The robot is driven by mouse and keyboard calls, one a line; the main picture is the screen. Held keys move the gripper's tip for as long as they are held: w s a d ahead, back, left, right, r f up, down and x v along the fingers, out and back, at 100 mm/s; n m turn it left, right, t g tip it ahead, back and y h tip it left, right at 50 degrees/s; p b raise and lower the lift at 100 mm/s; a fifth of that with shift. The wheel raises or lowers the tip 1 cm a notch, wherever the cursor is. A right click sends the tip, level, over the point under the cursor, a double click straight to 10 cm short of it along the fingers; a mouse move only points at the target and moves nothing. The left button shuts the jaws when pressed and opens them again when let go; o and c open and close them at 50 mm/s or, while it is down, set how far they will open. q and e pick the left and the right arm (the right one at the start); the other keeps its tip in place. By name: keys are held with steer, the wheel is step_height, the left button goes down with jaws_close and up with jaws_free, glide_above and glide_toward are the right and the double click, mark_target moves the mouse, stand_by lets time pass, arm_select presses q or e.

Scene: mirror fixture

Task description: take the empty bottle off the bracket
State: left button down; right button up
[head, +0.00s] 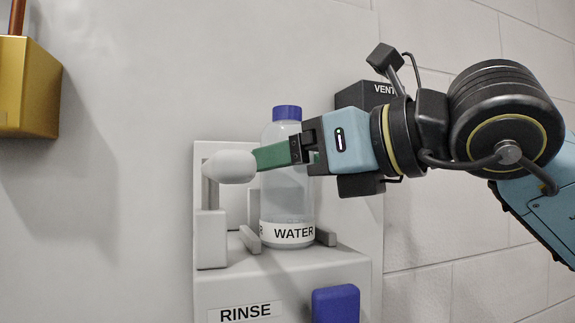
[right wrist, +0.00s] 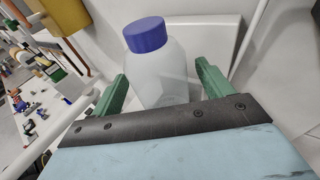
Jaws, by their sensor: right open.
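The bottle (head: 286,195) is translucent with a blue cap and a white "WATER" label. It stands upright on the pale wall bracket (head: 345,262), between low grey rails. How much is inside is unclear. My right gripper (head: 284,156) comes in from the right at the bottle's upper body, its green fingers open. One finger passes in front of the bottle; the other is mostly hidden behind it. In the right wrist view the bottle (right wrist: 160,78) stands between the two spread fingers, below its blue cap. My left gripper is not in view.
A white rounded knob (head: 231,166) on a post sits left of the bottle, close to the front fingertip. A blue block (head: 336,304) and a "RINSE" label (head: 246,312) are below. A dark "VENT" box (head: 362,95) is behind the gripper. A yellow box (head: 28,90) hangs at upper left.

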steer(key=x, duration=0.2)
steer(key=shift+w+a, duration=0.15)
steer(key=shift+w, duration=0.05)
steer(key=c, duration=1.1)
steer(key=shift+o, duration=0.2)
